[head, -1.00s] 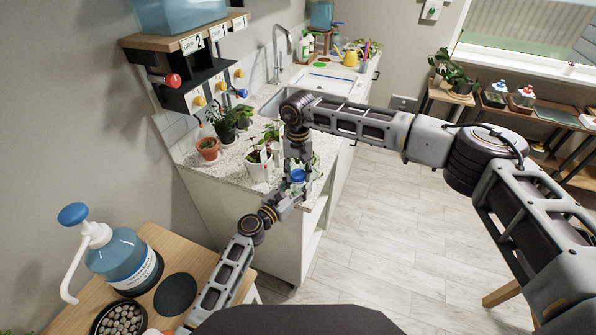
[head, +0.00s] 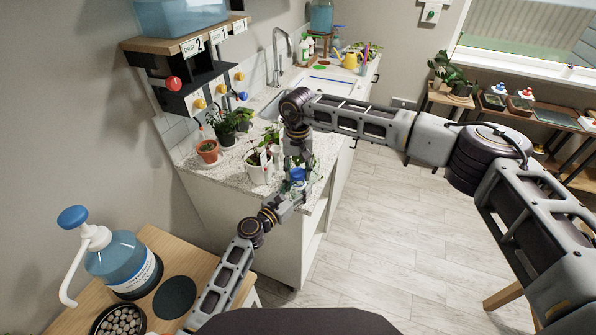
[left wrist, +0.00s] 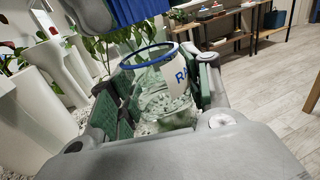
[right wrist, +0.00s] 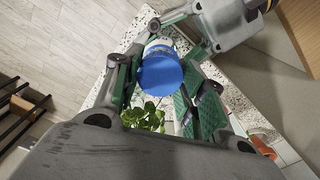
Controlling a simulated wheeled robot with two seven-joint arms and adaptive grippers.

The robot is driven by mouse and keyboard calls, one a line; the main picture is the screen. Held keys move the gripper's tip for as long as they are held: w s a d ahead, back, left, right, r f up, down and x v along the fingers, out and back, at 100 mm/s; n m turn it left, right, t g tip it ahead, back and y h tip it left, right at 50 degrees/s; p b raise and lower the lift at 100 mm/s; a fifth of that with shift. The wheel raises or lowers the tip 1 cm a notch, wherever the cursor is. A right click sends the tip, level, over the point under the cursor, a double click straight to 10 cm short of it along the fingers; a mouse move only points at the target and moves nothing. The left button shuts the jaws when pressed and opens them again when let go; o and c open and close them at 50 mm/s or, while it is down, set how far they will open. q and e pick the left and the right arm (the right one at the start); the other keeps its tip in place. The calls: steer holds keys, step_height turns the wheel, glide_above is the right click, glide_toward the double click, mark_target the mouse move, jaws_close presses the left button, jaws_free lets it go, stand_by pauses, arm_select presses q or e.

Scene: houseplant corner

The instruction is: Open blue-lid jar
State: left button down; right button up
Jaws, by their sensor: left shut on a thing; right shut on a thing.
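The jar (left wrist: 165,95) is clear, with a white label in blue letters and a blue ring around its mouth. My left gripper (head: 290,195) is shut around the jar's body, its green pads on both sides in the left wrist view. The blue lid (left wrist: 140,10) is above the mouth there, with a visible gap between lid and ring. My right gripper (head: 298,166) reaches down from above, shut on the blue lid (right wrist: 162,74). In the head view the jar is small and mostly hidden by the grippers.
The speckled counter (head: 232,178) beside the grippers carries a white-potted plant (head: 259,168) and a terracotta pot (head: 208,152). A pump bottle (head: 122,262) stands on the wooden table at front left. Open floor (head: 390,230) lies to the right.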

mark_target(298, 172)
steer(key=shift+r, duration=0.35)
stand_by(0.3)
steer(key=shift+r, duration=1.9)
arm_select(q)
steer(key=c, duration=0.6)
jaws_free()
steer(key=shift+s+a, duration=0.1)
steer(key=shift+a, duration=0.05)
steer(key=shift+v, duration=5.85)
